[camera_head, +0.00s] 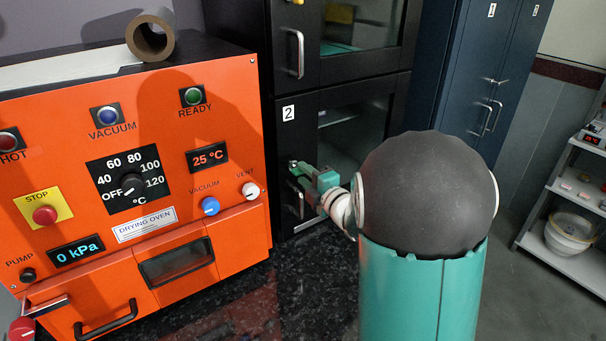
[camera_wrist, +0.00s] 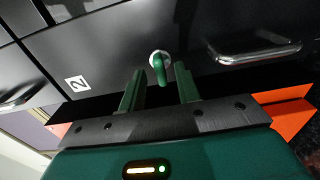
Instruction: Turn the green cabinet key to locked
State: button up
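The green key (camera_wrist: 160,72) sits in a round silver lock on the black cabinet door marked 2, in the wrist view. My gripper (camera_wrist: 159,70) is open, with one green finger on each side of the key. Gaps show between the key and both fingers, so it is not clasped. In the head view my gripper (camera_head: 306,172) is at the left side of door 2 (camera_head: 350,118), close to the lock. There the key is mostly hidden by the gripper.
A silver handle (camera_wrist: 258,47) is beside the lock on the cabinet door. The orange drying oven (camera_head: 230,130) stands close on the left, with a tube (camera_head: 150,35) on top. A dark speckled counter (camera_head: 235,300) lies below. Blue cabinets (camera_head: 490,60) stand at the right.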

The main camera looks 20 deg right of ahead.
jog(key=shift+w+a, duration=0.1)
jog(key=shift+w, duration=0.65)
grip_shut()
